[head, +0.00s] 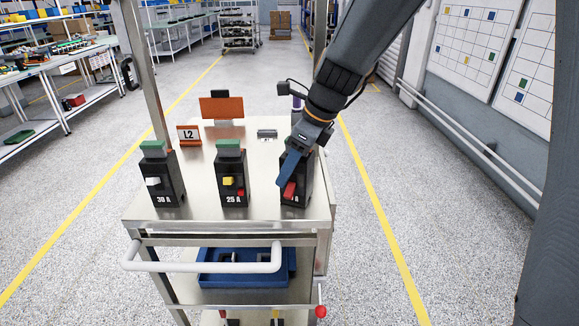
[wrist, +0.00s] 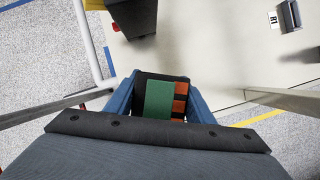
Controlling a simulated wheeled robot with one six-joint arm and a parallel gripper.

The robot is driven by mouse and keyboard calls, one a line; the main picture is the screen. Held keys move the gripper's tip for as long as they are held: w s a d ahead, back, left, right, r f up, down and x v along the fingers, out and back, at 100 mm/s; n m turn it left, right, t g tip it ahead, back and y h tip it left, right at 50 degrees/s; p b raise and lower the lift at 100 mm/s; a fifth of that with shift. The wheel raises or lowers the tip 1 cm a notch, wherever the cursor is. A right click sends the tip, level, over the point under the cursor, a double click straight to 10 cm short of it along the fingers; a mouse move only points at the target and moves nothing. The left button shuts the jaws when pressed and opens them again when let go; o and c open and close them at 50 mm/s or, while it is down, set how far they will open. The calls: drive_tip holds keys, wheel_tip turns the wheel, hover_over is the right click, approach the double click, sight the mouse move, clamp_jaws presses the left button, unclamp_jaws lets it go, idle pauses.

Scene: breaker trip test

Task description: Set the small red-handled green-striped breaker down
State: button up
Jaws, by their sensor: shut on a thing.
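The small red-handled breaker (head: 304,187) is a black block at the right front of the steel trolley top (head: 265,178). Its red handle (head: 289,191) faces the front. My gripper (head: 290,168) is shut on it from above, with a blue finger covering part of its face. In the wrist view, the breaker's green top (wrist: 158,99) and an orange-and-black striped side strip (wrist: 180,100) show between the blue fingers of my gripper (wrist: 160,92). The breaker looks upright, its base about level with its neighbours'; I cannot tell whether it touches the trolley top.
A yellow-handled breaker (head: 232,177) stands to the left, and a white-handled breaker (head: 162,177) farther left. An L2 sign (head: 188,135), an orange panel (head: 222,107) and a small grey block (head: 267,133) are behind. The trolley's right edge is close to the held breaker.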

drive_tip(key=shift+f, duration=0.1)
drive_tip(key=o, duration=1.5)
drive_tip(key=b+v, duration=0.1)
drive_tip(key=v, duration=1.1)
